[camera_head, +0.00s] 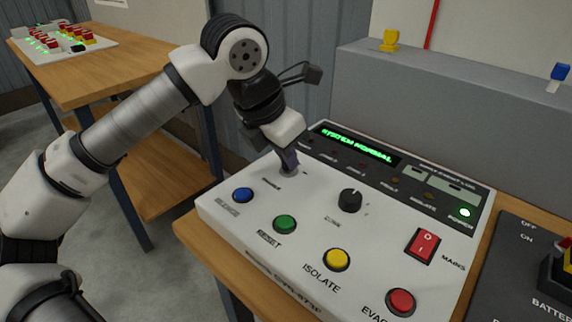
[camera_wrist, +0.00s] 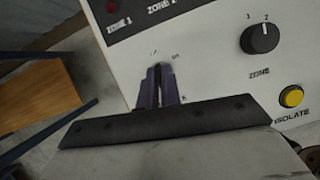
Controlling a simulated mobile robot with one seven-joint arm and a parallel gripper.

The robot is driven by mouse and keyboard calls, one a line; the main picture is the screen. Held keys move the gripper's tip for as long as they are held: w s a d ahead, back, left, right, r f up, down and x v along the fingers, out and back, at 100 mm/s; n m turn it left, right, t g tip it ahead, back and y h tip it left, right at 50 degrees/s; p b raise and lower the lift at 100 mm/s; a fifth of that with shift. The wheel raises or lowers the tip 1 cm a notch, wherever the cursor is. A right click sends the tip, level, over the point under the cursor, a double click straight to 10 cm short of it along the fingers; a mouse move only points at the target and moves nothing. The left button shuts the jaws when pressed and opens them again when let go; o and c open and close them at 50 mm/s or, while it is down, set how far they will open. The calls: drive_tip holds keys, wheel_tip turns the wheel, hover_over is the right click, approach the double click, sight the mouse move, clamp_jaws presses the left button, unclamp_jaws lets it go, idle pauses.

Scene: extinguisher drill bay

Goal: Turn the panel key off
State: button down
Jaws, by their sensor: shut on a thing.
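The white control panel (camera_head: 262,215) lies on a wooden table, its green display reading "SYSTEM NORMAL". My gripper (camera_head: 288,162) reaches down to the panel's upper left, fingers shut on the panel key at its switch. The fingers hide the key, so I cannot tell its angle. In the wrist view, my gripper's dark fingertips (camera_wrist: 160,72) meet over the key position, with small markings on the panel around them.
Near my gripper are a blue button (camera_head: 243,195), a green button (camera_head: 285,224) and a black zone knob (camera_head: 350,200). Further right are a yellow isolate button (camera_head: 336,259), a red mains switch (camera_head: 423,245) and a red button (camera_head: 401,301). A grey ledge (camera_head: 440,110) stands behind.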

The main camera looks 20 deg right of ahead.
drive_tip(key=shift+n+y+b, duration=0.3)
drive_tip(key=shift+n+b, duration=0.25)
drive_tip(key=shift+n, duration=0.25)
drive_tip(key=c, duration=1.6)
unclamp_jaws()
drive_tip(key=shift+t, duration=0.3)
drive_tip(key=v, duration=1.4)
drive_tip(key=shift+p, duration=0.35)
drive_tip(key=shift+f, duration=0.1)
